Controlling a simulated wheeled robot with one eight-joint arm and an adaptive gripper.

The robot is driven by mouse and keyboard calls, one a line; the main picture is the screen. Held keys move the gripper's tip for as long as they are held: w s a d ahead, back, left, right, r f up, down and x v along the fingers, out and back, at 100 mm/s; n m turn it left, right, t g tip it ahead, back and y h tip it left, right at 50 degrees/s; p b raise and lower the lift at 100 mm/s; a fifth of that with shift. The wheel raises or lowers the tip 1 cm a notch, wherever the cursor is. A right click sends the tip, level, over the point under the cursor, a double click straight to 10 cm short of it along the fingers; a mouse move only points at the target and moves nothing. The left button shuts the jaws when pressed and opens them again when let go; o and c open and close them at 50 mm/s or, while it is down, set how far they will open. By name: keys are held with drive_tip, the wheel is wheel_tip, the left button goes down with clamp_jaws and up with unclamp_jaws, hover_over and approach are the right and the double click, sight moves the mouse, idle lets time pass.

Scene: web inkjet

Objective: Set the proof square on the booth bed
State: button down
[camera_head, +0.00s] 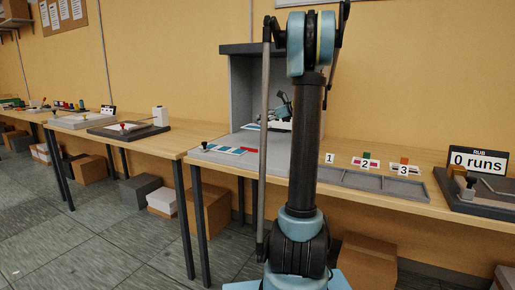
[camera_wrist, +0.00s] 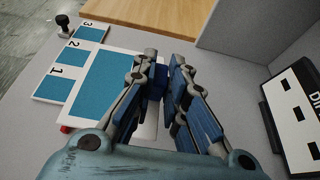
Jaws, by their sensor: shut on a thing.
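The proof square, a white card with a large blue patch (camera_wrist: 95,92), is under my gripper in the wrist view. My gripper (camera_wrist: 163,72) is closed around a dark blue grip that seems to belong to the card. In the head view my gripper (camera_head: 283,106) is inside the grey booth, and white and blue of the card show just below it, partly hidden by my arm. The grey booth bed (camera_wrist: 225,80) lies beneath. I cannot tell whether the card touches the bed.
A strip with blue patches numbered 1 to 3 (camera_wrist: 68,62) lies left of the card, with a dark knobbed stamp (camera_wrist: 64,24) at its far end. A black-and-white panel (camera_wrist: 298,118) stands at the right. A grey three-part tray (camera_head: 370,183) lies right of the booth.

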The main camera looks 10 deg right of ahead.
sight(263, 145)
drive_tip(key=shift+f, duration=4.75)
drive_tip(key=shift+f, duration=0.1)
drive_tip(key=c, duration=1.6)
unclamp_jaws()
drive_tip(key=v, duration=1.2)
drive_tip(key=shift+s, duration=0.1)
